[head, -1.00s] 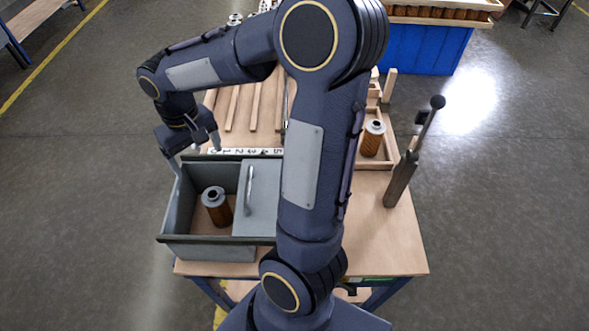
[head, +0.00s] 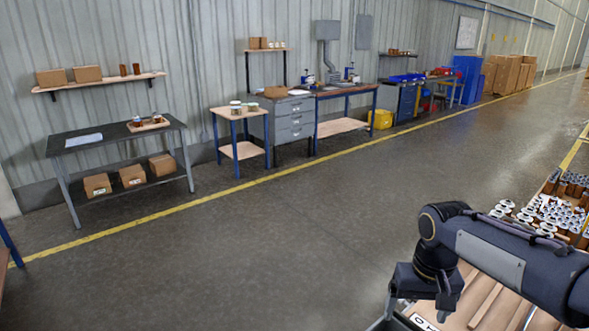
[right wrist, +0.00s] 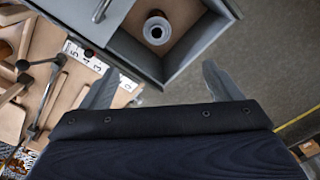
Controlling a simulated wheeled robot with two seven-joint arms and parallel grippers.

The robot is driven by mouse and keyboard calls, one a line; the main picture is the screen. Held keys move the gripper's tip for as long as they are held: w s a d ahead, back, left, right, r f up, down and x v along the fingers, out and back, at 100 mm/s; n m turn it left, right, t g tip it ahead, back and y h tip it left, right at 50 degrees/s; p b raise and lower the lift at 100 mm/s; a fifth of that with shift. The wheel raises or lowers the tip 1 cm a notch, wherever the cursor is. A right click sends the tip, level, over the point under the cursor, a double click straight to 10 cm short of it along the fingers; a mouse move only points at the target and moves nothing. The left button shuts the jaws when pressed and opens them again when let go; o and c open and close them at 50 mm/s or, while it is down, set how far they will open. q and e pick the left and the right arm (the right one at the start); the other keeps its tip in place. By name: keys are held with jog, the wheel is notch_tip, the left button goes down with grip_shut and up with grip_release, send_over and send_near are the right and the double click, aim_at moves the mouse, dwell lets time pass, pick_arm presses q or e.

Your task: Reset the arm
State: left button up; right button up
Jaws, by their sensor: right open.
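My right gripper (head: 412,316) shows at the lower right of the head view, at the end of my dark arm. In the right wrist view its two grey fingers (right wrist: 160,86) are spread wide with nothing between them. Beyond the fingertips is a grey box (right wrist: 194,48) with a lid part that has a bar handle (right wrist: 100,10). A filter cartridge (right wrist: 156,29) stands inside the open part of the box, apart from the fingers. My left gripper is not in view.
A white number strip (right wrist: 92,62) lies beside the box. A dark lever tool (right wrist: 42,98) is at the left of the wrist view. Many cartridges (head: 540,215) stand at the right of the head view. Benches (head: 118,140) line the far wall, with open floor (head: 230,255) between.

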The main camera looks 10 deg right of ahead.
jog(key=s+a+f+n+t+y, duration=0.1)
jog(key=s+a+t+y, duration=0.2)
jog(key=s+a, duration=0.8)
jog(key=s+t, duration=0.2)
jog(key=s, duration=0.1)
jog(key=shift+f+n+y, duration=0.25)
jog(key=shift+n+y, duration=0.05)
jog(key=shift+n, duration=0.1)
